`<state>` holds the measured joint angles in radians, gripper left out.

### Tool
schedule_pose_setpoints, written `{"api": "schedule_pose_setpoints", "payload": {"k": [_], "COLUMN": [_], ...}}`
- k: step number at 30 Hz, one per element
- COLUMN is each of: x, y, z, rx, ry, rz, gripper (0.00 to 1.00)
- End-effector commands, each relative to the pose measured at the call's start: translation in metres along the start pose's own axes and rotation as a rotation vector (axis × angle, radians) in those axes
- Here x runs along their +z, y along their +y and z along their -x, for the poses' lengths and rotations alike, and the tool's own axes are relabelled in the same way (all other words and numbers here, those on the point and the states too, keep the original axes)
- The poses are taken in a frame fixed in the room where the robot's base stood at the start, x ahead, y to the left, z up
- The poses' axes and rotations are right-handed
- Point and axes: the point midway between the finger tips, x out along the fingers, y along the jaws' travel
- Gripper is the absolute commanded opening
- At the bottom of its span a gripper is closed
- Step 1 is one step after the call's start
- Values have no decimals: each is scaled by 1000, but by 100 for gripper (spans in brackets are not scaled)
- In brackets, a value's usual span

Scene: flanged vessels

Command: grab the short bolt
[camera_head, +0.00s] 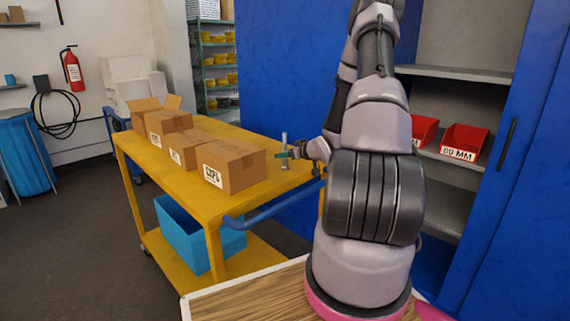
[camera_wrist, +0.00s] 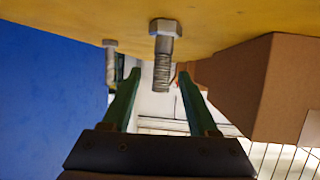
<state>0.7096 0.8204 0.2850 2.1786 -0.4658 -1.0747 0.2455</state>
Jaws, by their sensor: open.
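My gripper (camera_head: 283,154) is open over the yellow cart, its two green fingers (camera_wrist: 159,74) spread. In the wrist view the table surface lies at the top, so things look upside down. A grey bolt (camera_wrist: 163,62) stands on its hex head there, threaded shank between the fingertips in the picture, with no visible contact. A second grey bolt (camera_wrist: 110,65) stands to the left, outside the fingers, and looks smaller. I cannot tell for sure which bolt is the short one. In the head view one upright bolt (camera_head: 284,141) shows at the fingers; I make out no other there.
Several cardboard boxes stand in a row on the yellow cart (camera_head: 180,187); the nearest box (camera_head: 236,168) is close to the bolts and shows in the wrist view (camera_wrist: 262,85). A blue cabinet (camera_head: 290,70) stands behind the cart. Red bins (camera_head: 464,142) sit on its shelf.

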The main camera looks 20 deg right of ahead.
Motion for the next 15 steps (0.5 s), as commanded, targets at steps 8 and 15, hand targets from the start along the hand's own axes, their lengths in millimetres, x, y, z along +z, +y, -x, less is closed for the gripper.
{"api": "schedule_pose_setpoints", "payload": {"k": [8, 15], "x": [0, 0], "y": [-2, -2], "z": [-33, -33], "rx": [0, 1], "ry": [0, 0], "rz": [1, 0], "gripper": [60, 56]}}
